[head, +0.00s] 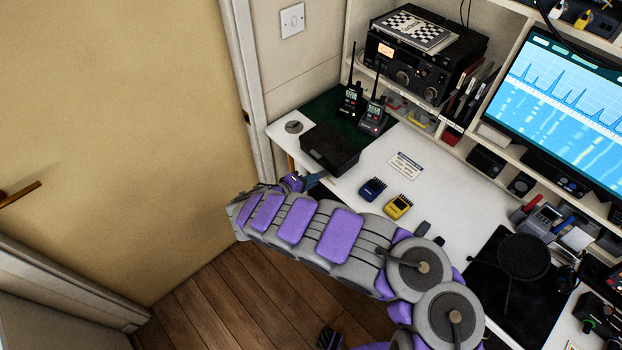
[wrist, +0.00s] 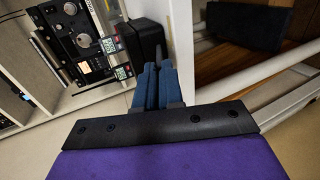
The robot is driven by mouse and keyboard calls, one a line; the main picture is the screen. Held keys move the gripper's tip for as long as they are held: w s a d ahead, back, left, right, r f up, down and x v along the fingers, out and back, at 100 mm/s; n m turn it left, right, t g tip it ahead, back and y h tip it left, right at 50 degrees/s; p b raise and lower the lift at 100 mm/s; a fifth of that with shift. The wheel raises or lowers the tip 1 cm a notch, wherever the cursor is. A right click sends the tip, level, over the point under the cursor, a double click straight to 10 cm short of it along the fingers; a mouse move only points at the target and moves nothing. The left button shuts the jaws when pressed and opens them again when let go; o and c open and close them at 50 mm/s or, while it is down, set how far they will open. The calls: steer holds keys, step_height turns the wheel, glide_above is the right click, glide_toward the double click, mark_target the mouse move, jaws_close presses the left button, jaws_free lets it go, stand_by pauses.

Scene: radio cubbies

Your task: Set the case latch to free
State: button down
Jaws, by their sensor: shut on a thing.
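The black case (head: 330,148) lies on the left end of the white desk, near its front edge. In the wrist view the case (wrist: 143,36) is just beyond my fingertips. My gripper (head: 311,180) is at the front side of the case, at the desk's edge. Its blue fingers (wrist: 154,68) are close together in the wrist view, shut on the case latch at the case's near side. The latch itself is hidden by the fingers, so its position cannot be read.
Two handheld radios (head: 362,110) stand behind the case on a green mat (head: 322,108). A round grey disc (head: 293,127) lies left of it. A blue box (head: 373,189) and a yellow box (head: 398,207) sit to the right. A door frame (head: 245,90) is close at the left.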

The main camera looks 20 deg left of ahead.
steer(key=shift+d+f, duration=0.1)
stand_by(0.4)
steer(key=c, duration=1.3)
jaws_free()
steer(key=shift+o, duration=0.2)
steer(key=shift+s, duration=0.1)
steer(key=p+v, duration=0.4)
steer(key=v, duration=1.3)
steer(key=shift+a, duration=0.2)
steer(key=shift+f, duration=0.15)
